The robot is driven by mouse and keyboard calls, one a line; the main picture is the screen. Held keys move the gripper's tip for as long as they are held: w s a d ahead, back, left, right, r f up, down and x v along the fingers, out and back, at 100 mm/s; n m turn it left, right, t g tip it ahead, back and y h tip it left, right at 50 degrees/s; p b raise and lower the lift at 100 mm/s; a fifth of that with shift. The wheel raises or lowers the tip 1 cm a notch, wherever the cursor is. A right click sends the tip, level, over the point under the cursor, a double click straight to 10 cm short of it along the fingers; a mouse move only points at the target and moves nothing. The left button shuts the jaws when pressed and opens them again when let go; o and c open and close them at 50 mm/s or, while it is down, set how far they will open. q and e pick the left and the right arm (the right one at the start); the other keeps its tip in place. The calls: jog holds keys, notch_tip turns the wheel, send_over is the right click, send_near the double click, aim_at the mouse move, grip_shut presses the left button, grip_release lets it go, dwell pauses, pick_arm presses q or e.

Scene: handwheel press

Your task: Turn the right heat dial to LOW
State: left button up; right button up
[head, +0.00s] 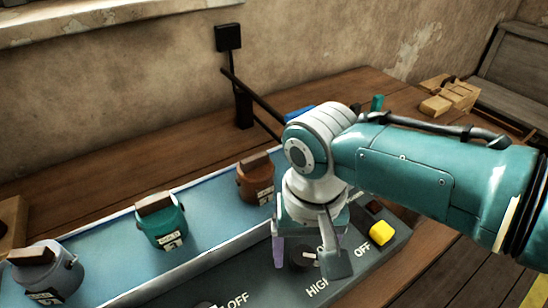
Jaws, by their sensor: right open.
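The right heat dial (300,257) is a dark round knob on the grey control panel (362,285), at the lower middle of the head view. A short pale mark shows on its top, pointing roughly right. My right gripper (307,259) is open and points down over this dial, one finger on each side of it. I cannot tell whether the fingers touch it. The gripper partly hides the dial and a label beside it. HIGH and OFF can be read nearby; LOW cannot. My left gripper is not in view.
A yellow button (381,233) sits right of the dial. Another dial (205,305) is cut off at the bottom edge. Wooden blocks (452,97) lie at the back right.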

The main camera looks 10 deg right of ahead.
aim_at(303, 258)
jog(key=shift+r, duration=0.4)
notch_tip(303, 258, up, 9)
jog(key=p, duration=0.3)
jog(key=shift+p, duration=0.35)
jog(key=shift+s, duration=0.1)
